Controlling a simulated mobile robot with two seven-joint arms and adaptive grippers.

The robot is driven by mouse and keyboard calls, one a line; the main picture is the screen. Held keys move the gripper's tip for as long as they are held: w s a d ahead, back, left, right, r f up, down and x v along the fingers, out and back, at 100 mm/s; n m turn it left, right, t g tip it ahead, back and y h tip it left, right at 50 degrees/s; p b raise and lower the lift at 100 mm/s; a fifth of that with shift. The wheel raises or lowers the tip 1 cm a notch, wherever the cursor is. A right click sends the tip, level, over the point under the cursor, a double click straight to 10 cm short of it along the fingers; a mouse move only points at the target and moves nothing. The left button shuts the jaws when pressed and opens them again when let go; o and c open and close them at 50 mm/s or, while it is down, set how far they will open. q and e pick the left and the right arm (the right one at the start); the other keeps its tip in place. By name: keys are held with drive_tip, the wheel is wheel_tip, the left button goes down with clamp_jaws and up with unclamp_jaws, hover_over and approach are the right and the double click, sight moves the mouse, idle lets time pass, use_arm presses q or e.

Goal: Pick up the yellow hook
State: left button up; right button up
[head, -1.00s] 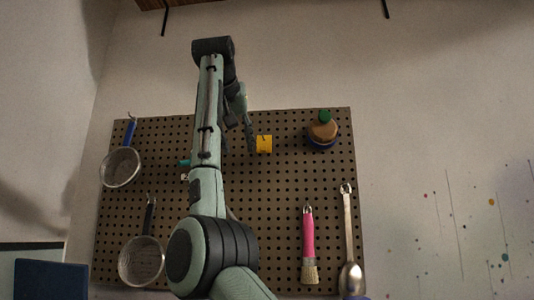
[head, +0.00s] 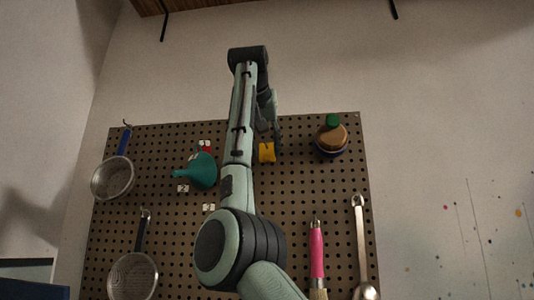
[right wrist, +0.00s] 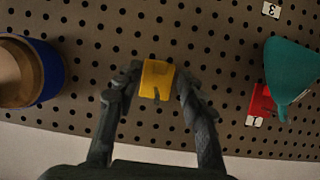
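The yellow hook (head: 267,153) is on the brown pegboard (head: 190,225), just right of my right forearm in the head view. It also shows in the right wrist view (right wrist: 157,78), between the two dark fingertips. My right gripper (right wrist: 158,74) is open, with one finger on each side of the hook. A narrow gap shows at the right fingertip; whether the left one touches is unclear. In the head view my right gripper (head: 270,127) is partly hidden by its own arm. My left gripper is in neither view now.
A green-capped jar (head: 331,138) is mounted right of the hook. A teal funnel (head: 202,171) is at the left, beside numbered tags. Strainers (head: 113,178) hang at far left; a pink-handled brush (head: 316,252) and a metal spoon (head: 361,245) hang lower right.

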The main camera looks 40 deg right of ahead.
drive_tip(key=shift+w+d+f, duration=0.25)
drive_tip(key=shift+w+d, duration=0.15)
drive_tip(key=shift+d, duration=0.1)
drive_tip(key=shift+a, duration=0.1)
drive_tip(key=shift+c, duration=0.4)
drive_tip(key=c, duration=0.5)
clamp_jaws()
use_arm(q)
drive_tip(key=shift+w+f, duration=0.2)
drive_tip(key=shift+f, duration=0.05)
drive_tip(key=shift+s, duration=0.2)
